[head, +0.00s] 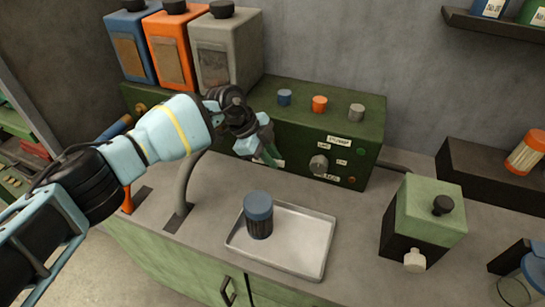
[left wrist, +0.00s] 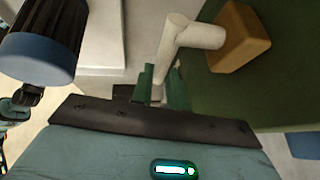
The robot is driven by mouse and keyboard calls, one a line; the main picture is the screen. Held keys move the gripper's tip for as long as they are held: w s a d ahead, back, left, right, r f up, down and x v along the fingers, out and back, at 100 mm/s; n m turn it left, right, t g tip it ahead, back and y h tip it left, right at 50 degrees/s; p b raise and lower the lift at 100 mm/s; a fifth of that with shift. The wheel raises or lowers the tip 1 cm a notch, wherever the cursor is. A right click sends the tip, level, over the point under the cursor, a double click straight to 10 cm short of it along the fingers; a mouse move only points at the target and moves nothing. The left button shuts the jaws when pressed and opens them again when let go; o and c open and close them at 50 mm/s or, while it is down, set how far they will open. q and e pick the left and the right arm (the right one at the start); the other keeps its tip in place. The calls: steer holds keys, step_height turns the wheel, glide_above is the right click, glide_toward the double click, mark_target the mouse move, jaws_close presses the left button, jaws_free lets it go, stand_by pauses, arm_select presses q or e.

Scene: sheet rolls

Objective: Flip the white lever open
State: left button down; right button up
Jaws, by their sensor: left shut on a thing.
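The white lever (left wrist: 190,38) shows in the left wrist view as a pale, bent round bar. Its upper end sits beside a tan-brown block (left wrist: 240,38) on a dark green face, and its lower end runs down between my fingers. My left gripper (left wrist: 158,82) is shut on that lower end. In the head view my left gripper (head: 268,152) is at the front of the green control box (head: 300,150), left of its knob. There I cannot make out the lever, which the gripper seems to hide. My right gripper is in neither view.
A dark blue-capped jar (head: 258,216) stands in a metal tray (head: 312,240) in front of the box. A grey curved spout (head: 183,185) rises to the left. A green-and-black container (head: 428,212) stands right. Blue, orange and grey canisters (head: 222,50) stand behind.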

arm_select(q)
steer(key=shift+w+a+r+h, duration=0.1)
steer(key=shift+a+r+h, duration=0.1)
steer(key=shift+h, duration=0.35)
steer(key=shift+a+r+h, duration=0.1)
steer(key=shift+a+h, duration=0.05)
steer(key=shift+h, duration=0.4)
steer(key=shift+w+a+r+n+g+h+b, duration=0.1)
steer(key=shift+a+r+n+g+h+b, duration=0.15)
steer(key=shift+h, duration=0.45)
steer(key=shift+w+a+r+n+g+h+b, duration=0.1)
steer(key=shift+a+g+h+b, duration=0.2)
steer(key=shift+h, duration=0.4)
steer(key=shift+r+h, duration=0.15)
steer(key=shift+h, duration=0.15)
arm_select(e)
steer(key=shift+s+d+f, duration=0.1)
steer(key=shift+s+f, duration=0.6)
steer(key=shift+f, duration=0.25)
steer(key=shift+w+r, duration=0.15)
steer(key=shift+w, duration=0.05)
arm_select(q)
steer(key=c, duration=1.4)
jaws_free()
steer(key=shift+o, duration=0.2)
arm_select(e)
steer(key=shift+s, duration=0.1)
